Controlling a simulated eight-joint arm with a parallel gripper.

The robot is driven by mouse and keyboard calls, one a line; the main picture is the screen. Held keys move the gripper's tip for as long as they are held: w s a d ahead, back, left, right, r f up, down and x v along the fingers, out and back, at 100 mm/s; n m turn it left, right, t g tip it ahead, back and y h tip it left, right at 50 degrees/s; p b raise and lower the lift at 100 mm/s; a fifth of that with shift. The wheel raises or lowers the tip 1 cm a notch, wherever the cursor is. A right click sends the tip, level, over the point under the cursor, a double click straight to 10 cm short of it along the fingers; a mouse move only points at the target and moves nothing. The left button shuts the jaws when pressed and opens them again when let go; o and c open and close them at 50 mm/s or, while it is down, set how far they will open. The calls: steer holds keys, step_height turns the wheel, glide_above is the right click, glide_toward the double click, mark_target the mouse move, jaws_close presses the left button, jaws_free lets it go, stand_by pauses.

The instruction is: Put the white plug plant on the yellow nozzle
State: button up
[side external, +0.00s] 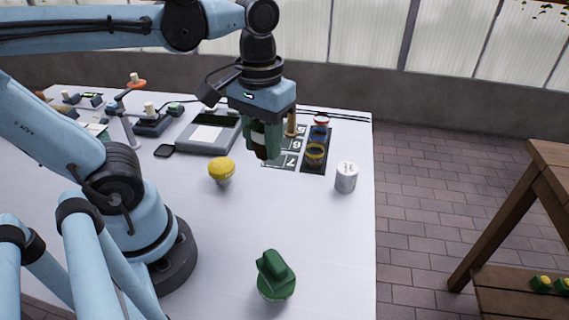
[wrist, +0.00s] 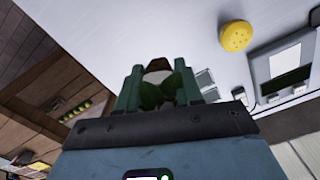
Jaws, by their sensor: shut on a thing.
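My gripper (side external: 264,141) hangs above the table, its green fingers shut on a small plant. In the wrist view my gripper (wrist: 162,86) has the plant (wrist: 150,95) between its fingers, with green leaves, a brown part and a small pale patch. In the side view it is mostly hidden, with a dark brown part (side external: 258,139) showing; I cannot tell if its plug is white. The yellow nozzle (side external: 221,168), a dome with small holes, stands on the table left of and below my gripper. It also shows in the wrist view (wrist: 235,36), apart from the plant.
A white can (side external: 346,177) stands near the right table edge. A green nozzle-like piece (side external: 275,275) is at the front.

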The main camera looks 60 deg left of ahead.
steer(key=s+a+r+n, duration=0.1)
steer(key=s+a+n, duration=0.2)
steer(key=n, duration=0.1)
glide_above(220, 162)
step_height(220, 162, down, 6)
steer(key=shift+f, duration=2.35)
steer(key=shift+f, duration=0.15)
steer(key=o, duration=1)
